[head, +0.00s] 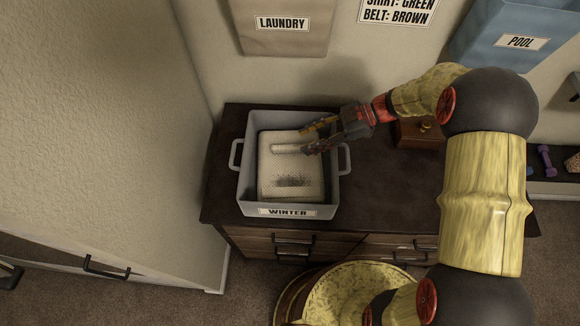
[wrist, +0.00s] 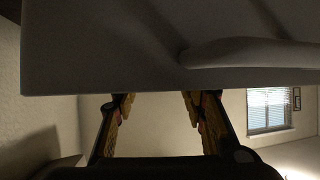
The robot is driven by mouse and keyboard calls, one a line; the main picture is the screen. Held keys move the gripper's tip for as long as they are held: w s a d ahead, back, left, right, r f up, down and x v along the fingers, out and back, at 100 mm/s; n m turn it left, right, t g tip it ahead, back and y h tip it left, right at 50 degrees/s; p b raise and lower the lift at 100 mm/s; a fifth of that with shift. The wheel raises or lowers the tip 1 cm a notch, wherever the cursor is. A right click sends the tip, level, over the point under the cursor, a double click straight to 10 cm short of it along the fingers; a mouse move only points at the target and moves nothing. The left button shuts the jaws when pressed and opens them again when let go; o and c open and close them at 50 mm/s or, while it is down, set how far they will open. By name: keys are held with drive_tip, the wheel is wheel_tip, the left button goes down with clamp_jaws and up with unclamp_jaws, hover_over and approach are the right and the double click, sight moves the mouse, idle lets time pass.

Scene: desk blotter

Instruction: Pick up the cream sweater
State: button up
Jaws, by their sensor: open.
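The cream sweater (head: 280,180) lies folded inside a grey bin labelled WINTER (head: 240,196), with a dark patch on its lower part. My gripper (head: 305,138) reaches in from the right over the bin, at the sweater's upper end, with its fingers apart and nothing seen between them. I cannot tell from the head view whether the fingers touch the sweater. In the wrist view, the two fingers of my gripper (wrist: 155,100) are spread, and a grey surface with a handle-like bar, likely the bin's wall (wrist: 110,50), covers the upper part. The sweater is not seen there.
The bin stands on a dark dresser (head: 385,190) with drawers. A small wooden box (head: 418,134) sits right of the bin behind my arm. A LAUNDRY bag (head: 283,30) and a blue POOL bag (head: 510,40) hang behind. A pale wall or cabinet is close on the left.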

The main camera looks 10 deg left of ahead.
sight(290, 146)
drive_tip(key=x, duration=0.2)
drive_tip(key=b+x, duration=0.1)
drive_tip(key=x, duration=0.2)
drive_tip(key=shift+a+r, duration=0.1)
drive_tip(key=shift+r, duration=0.15)
drive_tip(key=shift+c, duration=0.4)
clamp_jaws()
idle(0.6)
